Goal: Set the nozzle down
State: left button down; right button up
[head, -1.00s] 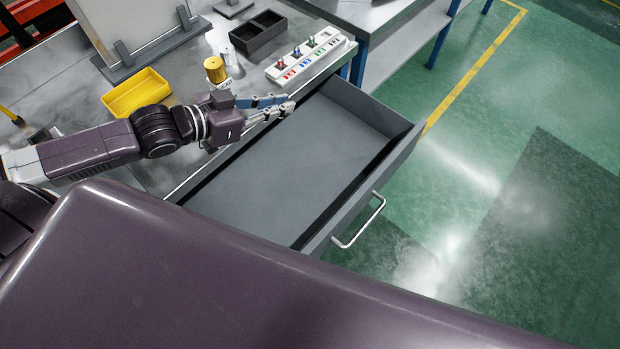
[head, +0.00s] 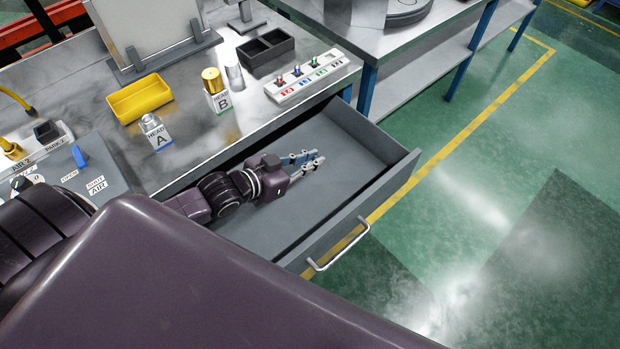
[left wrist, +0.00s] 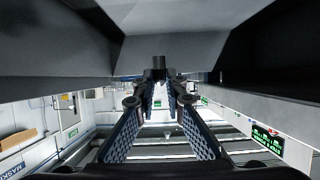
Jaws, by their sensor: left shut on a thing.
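My left gripper (head: 313,161) is over the open grey drawer (head: 335,208), with its fingers pointing right. It is shut on a small dark piece, the nozzle (left wrist: 158,67), which shows between the fingertips in the left wrist view. In the head view the nozzle is too small to make out. I cannot tell whether it touches the drawer floor. The white nozzle rack (head: 330,75) stands on the bench behind the drawer; small nozzles stand in its red, blue and green slots. My right gripper is not in view.
On the bench stand a yellow tray (head: 138,99), a silver head A (head: 151,124), a gold head B (head: 212,80) and a black two-part box (head: 267,53). The drawer handle (head: 342,247) sticks out at the front. The drawer floor around the gripper looks clear.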

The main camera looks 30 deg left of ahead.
aim_at(312, 187)
pick_arm(q)
notch_tip(312, 187, down, 9)
jog(key=shift+f+b, duration=0.2)
jog(key=shift+b, duration=0.35)
jog(key=shift+f, duration=0.1)
jog(key=c, duration=2)
grip_release()
jog(key=shift+s+r, duration=0.15)
jog(key=shift+r, duration=0.05)
jog(key=p+v, duration=0.1)
jog(key=v, duration=1)
jog(key=shift+s+a+r, duration=0.15)
jog(key=shift+s+a, duration=0.05)
jog(key=shift+s, duration=0.05)
